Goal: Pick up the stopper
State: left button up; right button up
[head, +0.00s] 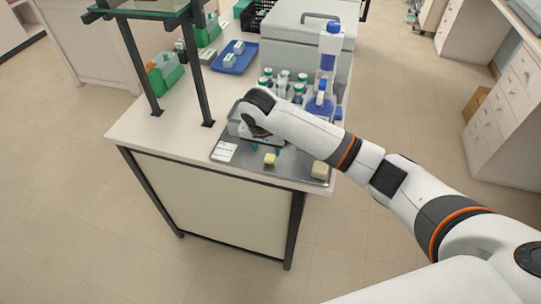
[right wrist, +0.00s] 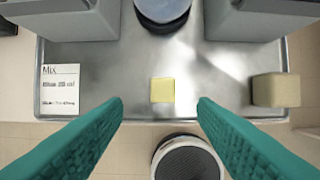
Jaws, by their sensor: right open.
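A small yellow block (head: 269,159) lies on the metal tray (head: 240,160) near its front edge. In the right wrist view the yellow block (right wrist: 162,90) lies between and just beyond my fingertips, apart from both. A larger beige block (head: 320,170) lies at the tray's right corner and also shows in the right wrist view (right wrist: 276,90). Neither is labelled, so I cannot be sure which is the stopper. My right gripper (right wrist: 160,104) is open with nothing between its teal fingers; in the head view the wrist hides much of it. My left gripper is not in view.
A white "Mix" card (head: 224,151) lies at the tray's left. A blue-filled flask (head: 319,108) and several green-capped bottles stand behind my right arm. A dark shelf frame (head: 195,65) rises at left. A blue tray (head: 234,57) and grey box (head: 307,40) stand farther back.

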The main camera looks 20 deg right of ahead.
aim_at(270, 158)
jog(key=shift+w+d+f, duration=0.2)
jog(key=shift+d+f, duration=0.1)
jog(key=shift+f, duration=0.3)
jog(key=p+x, duration=0.1)
jog(key=x, duration=0.4)
jog(key=shift+d, duration=0.1)
jog(key=c, duration=1)
